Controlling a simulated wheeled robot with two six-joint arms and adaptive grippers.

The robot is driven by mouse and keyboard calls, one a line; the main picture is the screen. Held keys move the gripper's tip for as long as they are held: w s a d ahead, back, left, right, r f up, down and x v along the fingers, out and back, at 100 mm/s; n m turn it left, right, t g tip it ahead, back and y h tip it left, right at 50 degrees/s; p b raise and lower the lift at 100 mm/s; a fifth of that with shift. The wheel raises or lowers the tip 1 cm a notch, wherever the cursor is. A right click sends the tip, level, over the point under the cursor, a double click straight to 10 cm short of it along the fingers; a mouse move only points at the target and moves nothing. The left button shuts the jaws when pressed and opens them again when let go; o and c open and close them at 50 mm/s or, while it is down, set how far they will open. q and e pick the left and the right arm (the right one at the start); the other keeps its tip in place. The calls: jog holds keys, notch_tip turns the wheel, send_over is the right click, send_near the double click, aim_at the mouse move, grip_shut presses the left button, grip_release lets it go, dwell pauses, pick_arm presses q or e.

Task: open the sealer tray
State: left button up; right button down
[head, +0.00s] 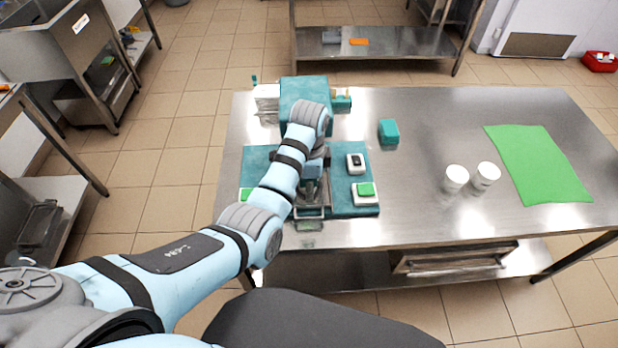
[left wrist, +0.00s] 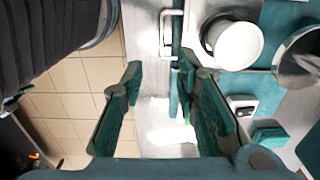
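The teal sealer (head: 303,92) stands on the steel table, with a flat teal base (head: 350,205) at its front. A steel tray (head: 312,211) with a front handle (head: 308,226) lies at the middle of the base, partly hidden by my arm. My left gripper (head: 313,172) is above the tray area. In the left wrist view my left gripper (left wrist: 160,66) has its fingers apart with nothing held. The metal handle (left wrist: 166,32) shows just beyond the fingertips, apart from them. A round white thing (left wrist: 236,42) and a metal ring (left wrist: 302,60) are beside it. My right gripper is not in view.
Green button boxes (head: 365,190) and a black-and-white switch (head: 356,163) sit right of the tray. A teal block (head: 388,133), two white cups (head: 456,178) and a green mat (head: 537,165) are further right. The table (head: 430,220) is clear at its front right.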

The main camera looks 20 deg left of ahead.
pick_arm(q)
jog(key=shift+r, duration=1.5)
